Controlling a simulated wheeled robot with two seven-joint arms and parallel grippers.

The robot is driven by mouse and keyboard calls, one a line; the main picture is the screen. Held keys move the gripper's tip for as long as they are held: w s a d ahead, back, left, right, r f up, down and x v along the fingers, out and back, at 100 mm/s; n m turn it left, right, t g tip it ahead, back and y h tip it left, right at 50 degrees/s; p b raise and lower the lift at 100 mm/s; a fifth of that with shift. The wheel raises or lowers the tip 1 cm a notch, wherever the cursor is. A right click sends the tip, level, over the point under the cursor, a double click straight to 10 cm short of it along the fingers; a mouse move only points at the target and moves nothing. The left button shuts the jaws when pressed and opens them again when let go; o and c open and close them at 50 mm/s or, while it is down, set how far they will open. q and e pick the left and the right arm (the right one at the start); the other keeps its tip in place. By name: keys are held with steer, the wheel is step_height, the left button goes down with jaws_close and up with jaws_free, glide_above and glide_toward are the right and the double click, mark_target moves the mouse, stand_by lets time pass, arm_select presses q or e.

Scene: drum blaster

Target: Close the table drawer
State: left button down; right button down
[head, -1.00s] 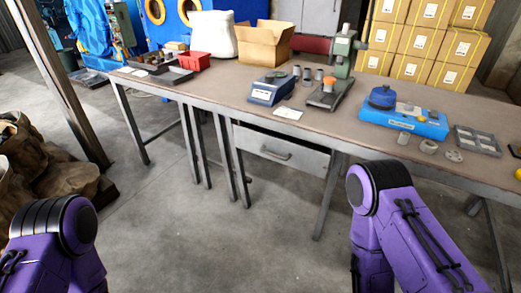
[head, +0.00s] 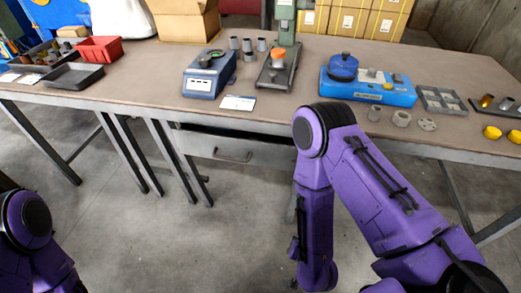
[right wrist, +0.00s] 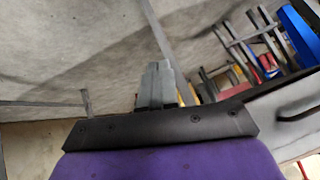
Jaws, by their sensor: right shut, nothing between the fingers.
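The table drawer (head: 220,150) is a grey metal front with a dark bar handle (head: 233,156), under the front edge of the worktable (head: 150,85). A dark gap shows above its front, so it looks partly open; how far is hard to tell. In the right wrist view the drawer front (right wrist: 285,138) and its handle (right wrist: 297,113) are at the right edge. My right gripper (right wrist: 157,85) is shut and empty there, apart from the drawer. In the head view my right arm hangs right of the drawer, its gripper out of sight. My left gripper is not in view.
The tabletop carries a blue scale (head: 208,72), a drill stand (head: 280,65), a blue fixture (head: 370,88) and a red bin (head: 100,48). Table legs (head: 172,160) stand left of the drawer. The concrete floor before it is clear.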

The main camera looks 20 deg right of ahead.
steer(key=w+a+r+m+t, duration=0.35)
steer(key=w+a+r, duration=0.2)
steer(key=w, duration=0.25)
steer(key=m+t+h+b, duration=0.2)
steer(key=m+t+h, duration=0.35)
steer(key=m, duration=0.75)
glide_toward(255, 144)
steer(key=w+d, duration=0.1)
steer(key=w, duration=0.1)
steer(key=w+g+h, duration=0.1)
steer(key=w, duration=0.1)
steer(key=w+d+g, duration=0.1)
steer(key=w, duration=0.1)
steer(key=shift+w+d+r+h, duration=0.2)
steer(key=shift+d+r+h, duration=0.05)
steer(key=shift+d+r, duration=0.1)
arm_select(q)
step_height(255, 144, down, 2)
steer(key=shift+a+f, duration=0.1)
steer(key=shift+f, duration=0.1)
